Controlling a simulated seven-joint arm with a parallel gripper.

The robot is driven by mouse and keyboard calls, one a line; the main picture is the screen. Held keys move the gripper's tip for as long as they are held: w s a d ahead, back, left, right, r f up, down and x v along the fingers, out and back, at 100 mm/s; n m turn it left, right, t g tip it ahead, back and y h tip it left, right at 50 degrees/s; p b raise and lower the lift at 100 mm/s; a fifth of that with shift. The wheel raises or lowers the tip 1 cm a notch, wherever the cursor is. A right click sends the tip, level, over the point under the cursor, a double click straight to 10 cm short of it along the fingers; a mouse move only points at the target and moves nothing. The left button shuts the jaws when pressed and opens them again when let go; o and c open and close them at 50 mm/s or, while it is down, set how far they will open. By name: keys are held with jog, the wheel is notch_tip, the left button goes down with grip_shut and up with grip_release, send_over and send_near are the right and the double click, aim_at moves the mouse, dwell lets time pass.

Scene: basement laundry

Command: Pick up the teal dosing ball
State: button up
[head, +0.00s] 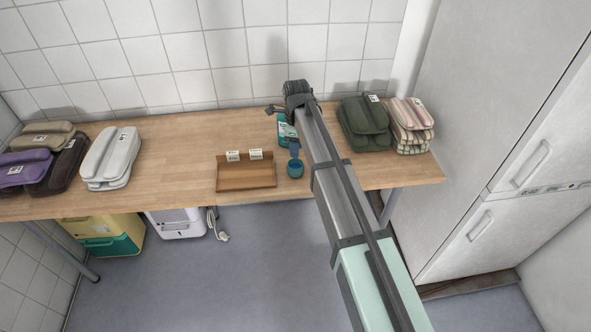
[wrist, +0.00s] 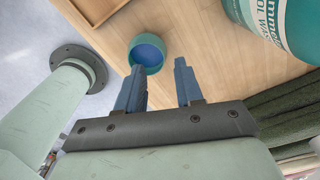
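The teal dosing ball (head: 295,172) is a small round cup with a blue inside, near the front edge of the wooden table. In the wrist view the dosing ball (wrist: 133,47) appears just beyond the left fingertip, which overlaps its lower rim. My gripper (head: 294,151) is just behind the ball in the head view. In the wrist view my gripper (wrist: 159,65) is open, with two blue-grey fingers apart and nothing between them. I cannot tell whether the left finger touches the ball.
A teal-labelled detergent bottle (wrist: 281,22) stands close to the right, partly hidden by my arm in the head view. A brown tray (head: 246,184) lies left of the ball. Folded green (head: 364,125) and striped towels (head: 410,128) stand right.

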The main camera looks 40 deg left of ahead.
jog(key=shift+w+f, duration=0.15)
jog(key=shift+f, duration=1.45)
jog(key=shift+w+f, duration=0.1)
jog(key=shift+f, duration=1.5)
jog(key=shift+c, duration=0.2)
grip_shut()
